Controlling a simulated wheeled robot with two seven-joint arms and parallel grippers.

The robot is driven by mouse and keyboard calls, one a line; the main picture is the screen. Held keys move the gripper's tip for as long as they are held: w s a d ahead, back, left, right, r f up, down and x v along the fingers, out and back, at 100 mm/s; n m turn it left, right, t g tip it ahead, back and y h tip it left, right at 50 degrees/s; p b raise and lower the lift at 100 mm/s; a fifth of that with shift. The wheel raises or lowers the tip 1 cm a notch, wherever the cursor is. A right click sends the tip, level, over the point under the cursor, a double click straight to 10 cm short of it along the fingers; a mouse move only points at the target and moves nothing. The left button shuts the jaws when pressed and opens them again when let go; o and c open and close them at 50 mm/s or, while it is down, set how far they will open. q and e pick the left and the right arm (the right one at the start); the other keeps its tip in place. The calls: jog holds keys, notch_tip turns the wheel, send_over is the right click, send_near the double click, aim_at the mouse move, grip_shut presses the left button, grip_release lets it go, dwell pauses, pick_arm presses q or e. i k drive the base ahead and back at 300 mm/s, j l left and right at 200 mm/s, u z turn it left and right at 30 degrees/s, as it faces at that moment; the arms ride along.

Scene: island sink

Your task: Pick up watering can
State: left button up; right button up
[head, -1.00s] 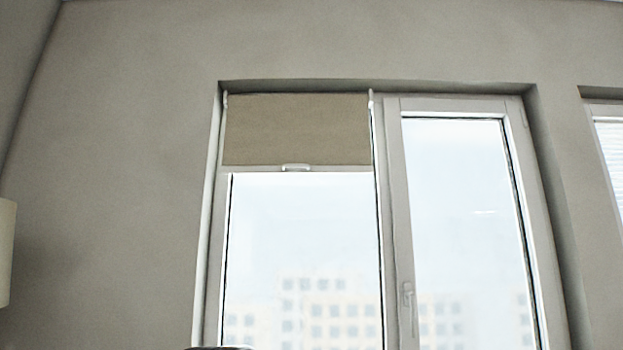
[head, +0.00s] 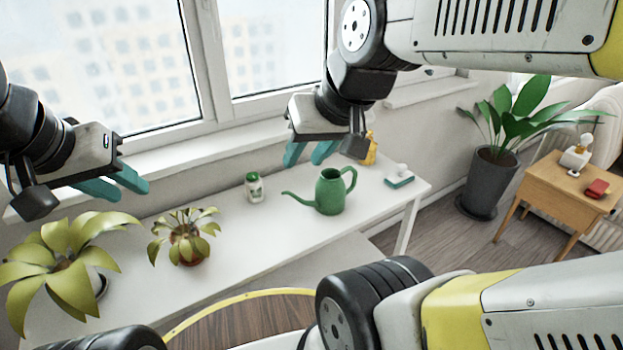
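A green watering can (head: 331,192) stands upright on the white table (head: 250,232), its spout pointing left and its handle on the right. My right gripper (head: 304,160) is above and behind it in the picture, fingers pointing down, open and empty, apart from the can. My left gripper (head: 124,192) is at the left above the table, with its teal fingers apart and nothing between them. It is well away from the can.
A green-lidded jar (head: 254,188) stands left of the can. Two potted plants (head: 67,262) (head: 187,245) occupy the table's left. A wooden side table (head: 560,185) and large plant (head: 490,170) stand beyond.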

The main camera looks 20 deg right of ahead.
aim_at(331, 192)
jog(key=u, duration=1.35)
jog(key=j+z, duration=0.1)
jog(key=z, duration=0.3)
jog(key=j+z, duration=0.1)
jog(key=z, duration=0.65)
jog(key=k+j+z, duration=0.1)
jog(key=z, duration=0.3)
jog(key=j, duration=0.25)
jog(key=i, duration=0.3)
jog(key=j+z, duration=0.05)
